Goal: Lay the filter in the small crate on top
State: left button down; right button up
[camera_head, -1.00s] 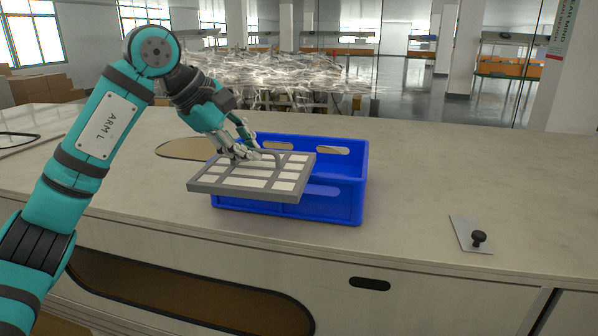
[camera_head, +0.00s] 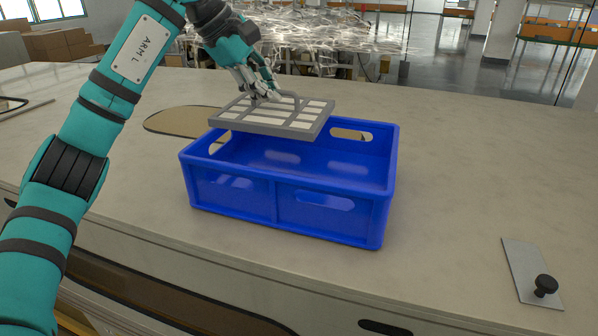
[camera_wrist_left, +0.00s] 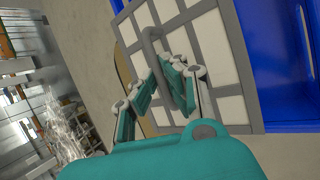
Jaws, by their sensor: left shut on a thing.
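The filter (camera_head: 309,124) is a flat grey frame with white panels and a handle on top. My left gripper (camera_head: 275,96) is shut on its handle and holds it nearly level above the back left part of the blue crate (camera_head: 283,196). In the left wrist view the filter (camera_wrist_left: 228,62) hangs by its handle between the fingers of my left gripper (camera_wrist_left: 172,88), with the crate (camera_wrist_left: 272,60) beyond it. The crate stands on the counter; the part of its inside that shows is empty. My right gripper is not in view.
A metal plate with a black knob (camera_head: 545,286) lies on the counter at the right. An oval cutout (camera_head: 180,121) is in the counter behind and left of the crate.

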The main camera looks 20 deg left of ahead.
aim_at(246, 110)
pick_arm(q)
jog(key=shift+w+a+f, duration=0.2)
jog(key=shift+w+f, duration=0.1)
jog(key=shift+f, duration=0.2)
jog(key=shift+w+a+f, duration=0.2)
jog(key=shift+w+f, duration=0.1)
jog(key=shift+f, duration=0.2)
notch_tip(246, 110, down, 5)
jog(key=shift+r+p, duration=0.2)
jog(key=shift+p, duration=0.2)
notch_tip(246, 110, down, 3)
jog(key=shift+f+p, duration=0.15)
jog(key=shift+p, duration=0.2)
jog(key=shift+w+f, duration=0.1)
jog(key=shift+f, duration=0.3)
jog(key=c, duration=1.5)
grip_release()
jog(key=shift+r, duration=0.25)
jog(key=shift+a+r, duration=0.15)
jog(key=shift+r, duration=0.1)
jog(key=b+v, duration=0.2)
jog(key=v, duration=0.9)
jog(key=shift+a+r, duration=0.1)
jog(key=shift+r, duration=0.05)
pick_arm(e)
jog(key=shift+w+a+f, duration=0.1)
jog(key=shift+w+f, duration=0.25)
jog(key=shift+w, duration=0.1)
